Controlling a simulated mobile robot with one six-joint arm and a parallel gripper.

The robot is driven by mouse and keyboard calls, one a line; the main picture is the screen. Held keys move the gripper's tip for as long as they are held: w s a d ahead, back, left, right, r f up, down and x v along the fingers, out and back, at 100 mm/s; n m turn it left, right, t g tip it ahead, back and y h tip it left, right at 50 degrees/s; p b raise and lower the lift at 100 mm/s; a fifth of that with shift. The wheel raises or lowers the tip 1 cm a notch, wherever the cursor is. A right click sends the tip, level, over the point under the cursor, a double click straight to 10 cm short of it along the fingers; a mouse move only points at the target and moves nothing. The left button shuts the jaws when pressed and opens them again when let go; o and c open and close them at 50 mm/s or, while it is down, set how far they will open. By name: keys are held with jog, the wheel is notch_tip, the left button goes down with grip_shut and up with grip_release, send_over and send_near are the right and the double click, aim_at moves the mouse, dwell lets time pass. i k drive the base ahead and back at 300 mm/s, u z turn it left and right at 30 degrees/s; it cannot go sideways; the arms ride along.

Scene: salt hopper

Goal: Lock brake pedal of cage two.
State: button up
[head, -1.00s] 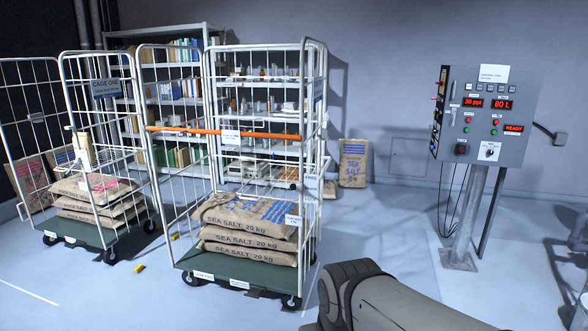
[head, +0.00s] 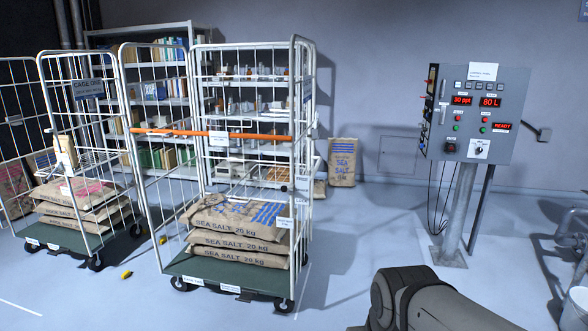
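A wire roll cage (head: 292,180) with an orange bar (head: 213,135) across its front stands left of centre. It holds a stack of sea salt sacks (head: 238,232) on a green deck (head: 220,276). The cage to its left carries a "CAGE ONE" sign (head: 90,88), so I take this one as cage two; its own labels are too small to read surely. A small dark part (head: 246,297) shows under its deck's front edge, between the castors; I cannot tell whether it is the brake pedal or its position. My gripper is out of view; only my arm link shows at bottom right.
Small yellow pieces (head: 126,274) lie on the floor between the cages. A control panel (head: 468,113) on a post (head: 458,215) stands at right, with pipework (head: 572,240) at the far right edge. Shelves (head: 165,125) stand behind the cages.

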aim_at(246, 295)
jog(key=u, duration=0.05)
jog(key=i, duration=1)
jog(key=u, duration=0.35)
jog(key=k, duration=1.4)
jog(key=z, duration=0.05)
jog(key=i, duration=0.95)
jog(key=z, duration=0.6)
jog(key=i, duration=1.45)
jog(key=u, duration=0.85)
jog(key=i, duration=0.7)
jog(key=u, duration=0.7)
